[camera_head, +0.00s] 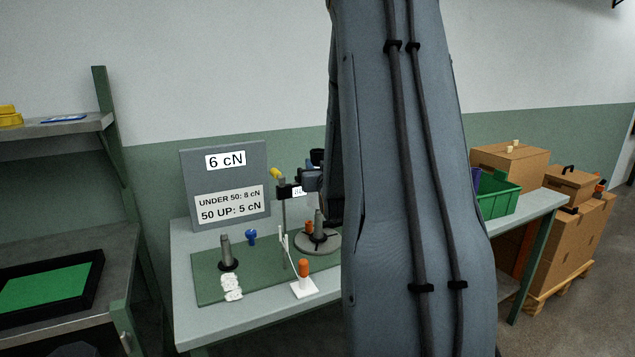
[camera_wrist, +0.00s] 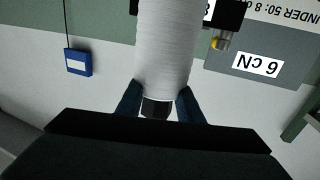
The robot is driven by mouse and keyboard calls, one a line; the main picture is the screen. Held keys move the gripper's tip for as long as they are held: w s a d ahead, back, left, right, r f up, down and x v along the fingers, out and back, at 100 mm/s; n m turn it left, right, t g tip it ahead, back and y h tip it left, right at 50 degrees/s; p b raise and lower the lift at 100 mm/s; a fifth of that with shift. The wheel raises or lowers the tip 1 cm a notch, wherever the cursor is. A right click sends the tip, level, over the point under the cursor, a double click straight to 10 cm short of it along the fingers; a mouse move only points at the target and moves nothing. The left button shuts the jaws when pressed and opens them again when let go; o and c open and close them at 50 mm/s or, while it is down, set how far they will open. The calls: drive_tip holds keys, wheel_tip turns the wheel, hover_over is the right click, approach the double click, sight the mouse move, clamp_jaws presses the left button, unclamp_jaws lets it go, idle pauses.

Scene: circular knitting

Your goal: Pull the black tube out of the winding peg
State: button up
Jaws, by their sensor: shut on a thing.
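In the wrist view, which looks upside down, my gripper (camera_wrist: 159,92) is shut on a white ribbed cylinder (camera_wrist: 165,45) that looks like yarn wound on a tube. A dark end (camera_wrist: 157,109), seemingly the black tube, shows between the two blue fingers. The cylinder's other end runs out of the picture, so I cannot tell whether it touches a peg. In the head view my arm hides the gripper and the cylinder. A grey peg (camera_head: 319,222) stands on a round grey base. Another grey peg (camera_head: 225,250) stands on the green mat (camera_head: 205,290); I cannot tell which is the winding peg.
A sign board (camera_head: 224,185) reading 6 cN stands at the table's back left. A thin post with a black box (camera_head: 290,191) and yellow knob is close by. A white base with an orange top (camera_head: 304,268) stands at the front. A green crate (camera_head: 500,197) is at right.

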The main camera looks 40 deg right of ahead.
sight(318, 150)
wheel_tip(318, 150, up, 6)
drive_tip(key=shift+r+b, duration=0.2)
drive_tip(key=shift+b, duration=0.2)
drive_tip(key=shift+r+p, duration=0.7)
drive_tip(key=shift+r, duration=0.8)
